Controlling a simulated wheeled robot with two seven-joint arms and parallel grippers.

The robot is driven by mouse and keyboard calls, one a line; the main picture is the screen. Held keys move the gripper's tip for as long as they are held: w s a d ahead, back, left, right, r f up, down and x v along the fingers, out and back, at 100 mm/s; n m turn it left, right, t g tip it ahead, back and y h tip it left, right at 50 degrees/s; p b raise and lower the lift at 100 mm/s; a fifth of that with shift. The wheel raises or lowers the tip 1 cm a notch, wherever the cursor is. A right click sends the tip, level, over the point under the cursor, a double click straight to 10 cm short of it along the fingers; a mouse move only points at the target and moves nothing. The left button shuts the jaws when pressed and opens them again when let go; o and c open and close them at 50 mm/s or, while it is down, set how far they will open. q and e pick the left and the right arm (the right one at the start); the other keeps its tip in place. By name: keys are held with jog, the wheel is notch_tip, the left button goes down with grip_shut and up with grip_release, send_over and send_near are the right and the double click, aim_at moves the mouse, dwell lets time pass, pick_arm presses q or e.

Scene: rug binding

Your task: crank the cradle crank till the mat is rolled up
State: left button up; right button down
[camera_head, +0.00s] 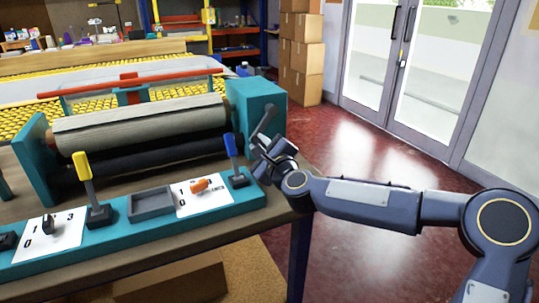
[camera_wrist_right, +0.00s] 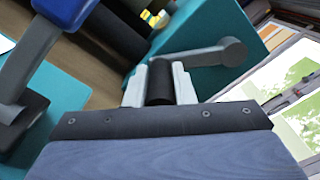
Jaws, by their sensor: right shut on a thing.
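The cradle crank (camera_head: 264,122) is a grey arm on the right side of the teal cradle housing (camera_head: 257,97). In the right wrist view the crank arm (camera_wrist_right: 205,55) runs from a round hub at the right to a dark handle (camera_wrist_right: 160,82). My right gripper (camera_wrist_right: 160,85) is shut on that handle, one pale finger on each side. It also shows in the head view (camera_head: 268,158). The mat (camera_head: 145,124) is a grey-beige roll lying across the cradle, with a flap along its top. My left gripper is not in view.
A teal control panel (camera_head: 130,237) runs along the table front, with a yellow-handled lever (camera_head: 83,172), a blue-handled lever (camera_head: 231,148), an orange knob (camera_head: 200,186) and a grey tray (camera_head: 151,204). The blue lever stands close to my right gripper. Open red floor (camera_head: 390,170) lies to the right.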

jog(key=a+r+m, duration=0.1)
jog(key=s+a+r+m+b, duration=0.1)
jog(key=m, duration=0.1)
jog(key=shift+a, duration=0.1)
jog(key=r+m, duration=0.1)
jog(key=r+m+b, duration=0.1)
jog(key=m, duration=0.1)
jog(key=shift+s+a+r, duration=0.1)
jog(key=shift+a+r, duration=0.05)
jog(key=shift+a, duration=0.2)
jog(key=shift+r, duration=0.1)
jog(key=c, duration=1.2)
grip_release()
jog(key=shift+c, duration=0.2)
jog(key=shift+f, duration=0.2)
jog(key=b+v, duration=0.1)
jog(key=v, duration=0.6)
jog(key=shift+s+d, duration=0.2)
jog(key=shift+s, duration=0.1)
